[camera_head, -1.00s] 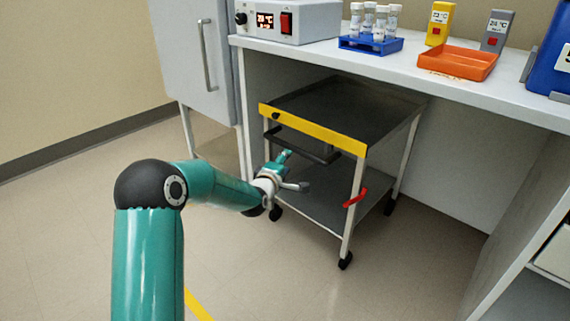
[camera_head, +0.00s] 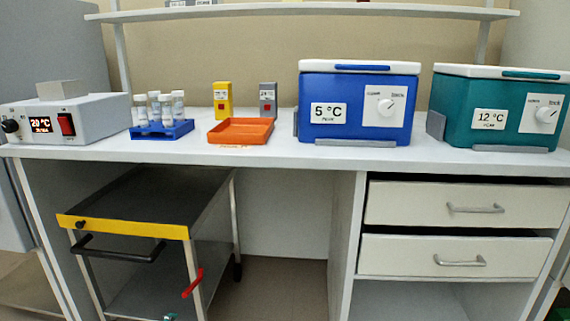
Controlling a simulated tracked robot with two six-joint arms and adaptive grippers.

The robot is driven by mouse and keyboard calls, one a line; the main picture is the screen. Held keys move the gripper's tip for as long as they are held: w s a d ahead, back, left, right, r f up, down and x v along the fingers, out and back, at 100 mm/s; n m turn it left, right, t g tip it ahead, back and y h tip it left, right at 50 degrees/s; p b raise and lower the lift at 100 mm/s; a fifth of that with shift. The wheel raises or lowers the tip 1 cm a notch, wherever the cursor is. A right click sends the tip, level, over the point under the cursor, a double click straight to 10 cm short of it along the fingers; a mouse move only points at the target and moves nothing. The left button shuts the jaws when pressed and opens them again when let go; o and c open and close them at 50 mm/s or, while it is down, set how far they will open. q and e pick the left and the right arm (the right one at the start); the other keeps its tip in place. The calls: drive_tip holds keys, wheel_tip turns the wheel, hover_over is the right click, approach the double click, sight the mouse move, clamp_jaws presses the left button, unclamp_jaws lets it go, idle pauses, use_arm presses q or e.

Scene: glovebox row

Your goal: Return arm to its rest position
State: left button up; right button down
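A small teal piece, which looks like the tip of my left gripper (camera_head: 170,317), just shows at the bottom edge, in front of the cart's lower part. Too little of it shows to tell whether it is open or shut. My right gripper is not in view. The grey cart (camera_head: 165,190) with a yellow front edge stands under the left part of the bench. Its black handle (camera_head: 118,252) is clear of any gripper in the picture, and a red lever (camera_head: 193,283) sits on its right front leg.
The white bench (camera_head: 270,155) carries a heater box (camera_head: 70,119), a blue tube rack (camera_head: 162,131), an orange tray (camera_head: 240,131), a blue cooler (camera_head: 355,105) and a teal cooler (camera_head: 495,115). Two drawers (camera_head: 460,207) below right are nearly closed. The gap right of the cart is empty.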

use_arm(q)
drive_tip(key=s+d+f+m+g+h, duration=0.4)
drive_tip(key=s+d+f+m+g, duration=0.25)
drive_tip(key=s+d+f, duration=0.95)
drive_tip(key=s+d+f+m+g, duration=0.1)
drive_tip(key=s+m+g, duration=0.25)
drive_tip(key=s, duration=0.55)
drive_tip(key=s+d+m+g, duration=0.2)
drive_tip(key=s+m, duration=0.3)
drive_tip(key=s, duration=0.3)
wheel_tip(320, 180, up, 38)
drive_tip(key=m+p, duration=0.1)
drive_tip(key=p, duration=3.7)
drive_tip(key=shift+h, duration=0.3)
drive_tip(key=shift+f, duration=0.15)
